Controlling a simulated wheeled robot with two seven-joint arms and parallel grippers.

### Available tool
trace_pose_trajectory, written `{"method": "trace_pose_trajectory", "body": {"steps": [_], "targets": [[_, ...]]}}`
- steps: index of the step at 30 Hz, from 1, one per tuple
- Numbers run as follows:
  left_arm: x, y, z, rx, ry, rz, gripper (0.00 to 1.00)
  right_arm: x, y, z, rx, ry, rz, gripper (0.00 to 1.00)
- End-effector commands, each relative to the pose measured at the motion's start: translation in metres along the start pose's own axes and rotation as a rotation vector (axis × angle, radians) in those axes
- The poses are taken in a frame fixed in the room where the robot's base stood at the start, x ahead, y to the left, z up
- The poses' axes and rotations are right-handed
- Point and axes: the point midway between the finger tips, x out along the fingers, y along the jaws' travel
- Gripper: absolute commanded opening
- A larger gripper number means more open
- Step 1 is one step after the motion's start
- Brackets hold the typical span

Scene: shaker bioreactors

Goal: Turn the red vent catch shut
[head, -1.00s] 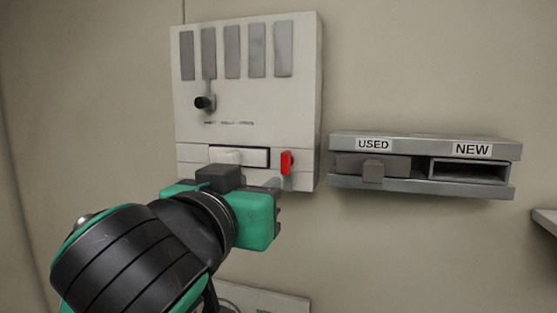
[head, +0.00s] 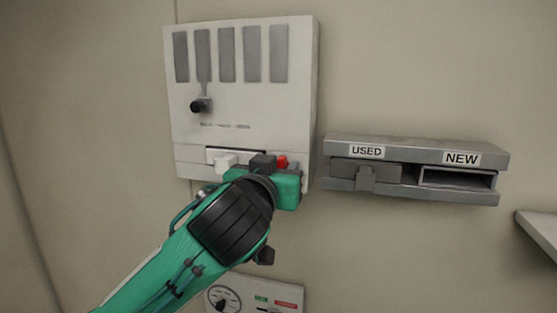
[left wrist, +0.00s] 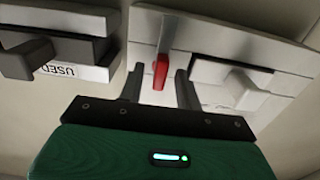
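The red vent catch (head: 282,160) is on the lower right of the white wall panel (head: 240,60). In the head view its lower part is hidden behind my left gripper (head: 284,180). In the left wrist view, which looks roughly upside down, the red catch (left wrist: 161,72) shows between the two dark fingers of my left gripper (left wrist: 158,82). The fingers are open, with a gap on each side of the catch. I cannot tell whether the fingertips reach fully past it. My right gripper is not in view.
A white block-like handle (head: 226,161) sits left of the catch, close to my gripper. A black knob (head: 199,106) sticks out higher up. A grey holder (head: 415,192) with USED and NEW slots is to the right. A dial panel (head: 240,295) is below.

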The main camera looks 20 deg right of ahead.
Motion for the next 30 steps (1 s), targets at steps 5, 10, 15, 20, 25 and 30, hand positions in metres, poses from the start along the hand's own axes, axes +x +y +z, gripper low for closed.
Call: {"method": "trace_pose_trajectory", "body": {"steps": [5, 10, 15, 20, 25, 30], "targets": [[0.0017, -0.0002, 0.0005, 0.0, 0.0, 0.0, 0.35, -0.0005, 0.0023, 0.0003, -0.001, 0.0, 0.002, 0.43], [0.0014, -0.0003, 0.0004, 0.0, 0.0, 0.0, 0.23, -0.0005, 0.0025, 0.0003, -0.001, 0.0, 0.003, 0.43], [0.0013, -0.0003, 0.0003, 0.0, 0.0, -0.001, 0.0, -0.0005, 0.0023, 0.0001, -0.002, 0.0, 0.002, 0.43], [0.0013, -0.0004, 0.0003, 0.005, 0.0, -0.001, 0.0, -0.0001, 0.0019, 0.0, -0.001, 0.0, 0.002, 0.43], [0.0012, -0.0002, 0.0006, 0.042, 0.001, -0.001, 0.0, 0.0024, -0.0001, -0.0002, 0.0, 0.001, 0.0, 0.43], [0.0011, 0.0003, 0.0008, 0.132, 0.002, -0.001, 0.0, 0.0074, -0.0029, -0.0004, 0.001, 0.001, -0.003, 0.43]]}}
